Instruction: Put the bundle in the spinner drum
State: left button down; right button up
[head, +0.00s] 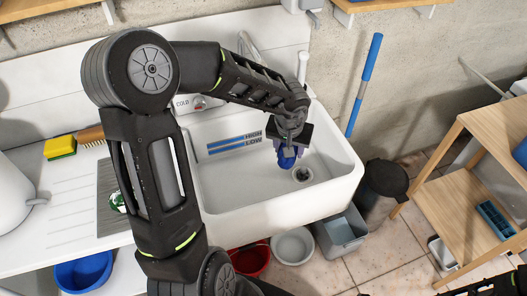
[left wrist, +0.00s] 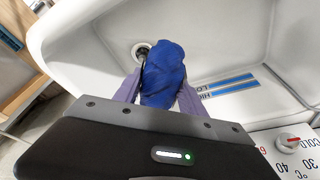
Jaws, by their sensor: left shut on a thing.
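A dark blue cloth bundle (head: 286,160) hangs from my left gripper (head: 290,146) over the white sink basin. In the left wrist view the bundle (left wrist: 163,76) sits between the two purple fingers, which are shut on it. It appears above the basin floor, close to the drain. I cannot pick out the spinner drum for sure; a white rounded vessel (head: 12,198) with a grey spout-like part is cut off at the left edge.
The white sink (head: 340,150) has LOW and HIGH level marks and a temperature dial (head: 198,103). A yellow sponge (head: 60,148) and a brush (head: 91,136) lie at left. Blue, red (head: 250,259), white and grey tubs stand below. A wooden shelf (head: 450,205) stands right.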

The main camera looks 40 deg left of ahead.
pick_arm(q)
jog(key=w+d+r+m+h, duration=0.1)
jog(key=w+d+r+m, duration=0.2)
jog(key=d, duration=0.6)
jog(key=shift+w+d+r+m, duration=0.15)
jog(key=shift+w+r+m, duration=0.2)
jog(key=shift+r, duration=0.55)
